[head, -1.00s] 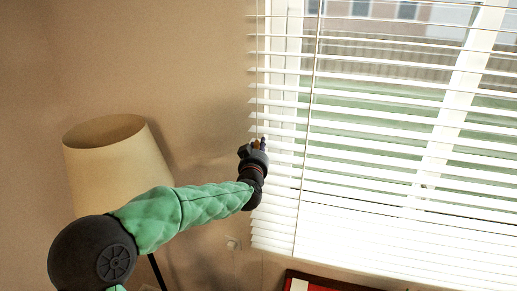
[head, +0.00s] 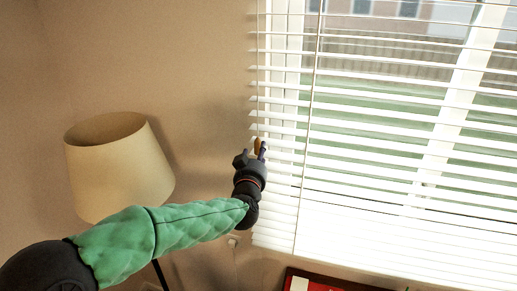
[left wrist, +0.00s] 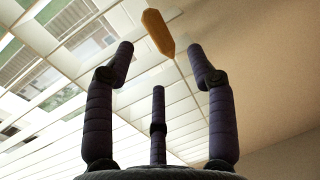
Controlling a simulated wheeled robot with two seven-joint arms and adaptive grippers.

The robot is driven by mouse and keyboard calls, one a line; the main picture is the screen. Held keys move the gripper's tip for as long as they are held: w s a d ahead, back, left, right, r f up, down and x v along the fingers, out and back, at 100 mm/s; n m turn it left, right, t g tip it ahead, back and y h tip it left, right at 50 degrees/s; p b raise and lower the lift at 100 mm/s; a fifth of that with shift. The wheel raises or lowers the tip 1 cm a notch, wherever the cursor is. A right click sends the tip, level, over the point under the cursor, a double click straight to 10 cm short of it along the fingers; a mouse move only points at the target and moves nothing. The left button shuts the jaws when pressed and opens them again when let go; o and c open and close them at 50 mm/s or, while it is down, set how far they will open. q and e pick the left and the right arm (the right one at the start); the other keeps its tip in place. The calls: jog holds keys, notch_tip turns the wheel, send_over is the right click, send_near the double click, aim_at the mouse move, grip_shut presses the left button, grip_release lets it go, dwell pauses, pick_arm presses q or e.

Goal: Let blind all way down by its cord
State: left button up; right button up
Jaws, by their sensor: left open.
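The white slatted blind (head: 400,186) hangs over the window. Its upper slats are spread apart, and its lower slats sit close together. A tan wooden cord pull (head: 257,145) hangs by the blind's left edge on a thin cord (head: 257,90). My left gripper (head: 254,153) is open just at the cord pull, with its fingers pointing up. In the left wrist view the pull (left wrist: 158,33) shows beyond and between the spread fingertips of the gripper (left wrist: 160,52). I see no finger closed on it. My right gripper is not in view.
A beige lampshade (head: 118,166) stands left of my arm, close to it. A red framed thing (head: 330,283) lies below the window at the bottom edge. The wall (head: 190,80) left of the blind is bare.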

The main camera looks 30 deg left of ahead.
pick_arm(q)
jog(key=shift+v, duration=2.65)
jog(key=d+f+m+g+h, duration=0.1)
jog(key=d+f+g+h, duration=0.15)
jog(key=f, duration=0.95)
jog(key=d+f+g+h, duration=0.2)
jog(key=d+f, duration=0.2)
jog(key=f, duration=0.8)
jog(key=d+f+m+g+h, duration=0.1)
jog(key=d+f+g+h, duration=0.2)
jog(key=f, duration=0.9)
jog(key=s+d+f+g+h, duration=0.1)
jog(key=s+d+f+g, duration=0.25)
jog(key=s+f, duration=0.5)
jog(key=s+d+f+n+g+h, duration=0.1)
jog(key=s+d+f+g, duration=0.3)
jog(key=s+f, duration=0.45)
jog(key=s+d+f+g+h, duration=0.1)
jog(key=s+d+f+g, duration=0.1)
jog(key=s+d+f, duration=0.45)
notch_tip(320, 180, down, 20)
jog(key=m+b, duration=0.1)
jog(key=b, duration=2)
jog(key=shift+d+t, duration=0.2)
jog(key=shift+t, duration=0.2)
jog(key=shift+r, duration=0.15)
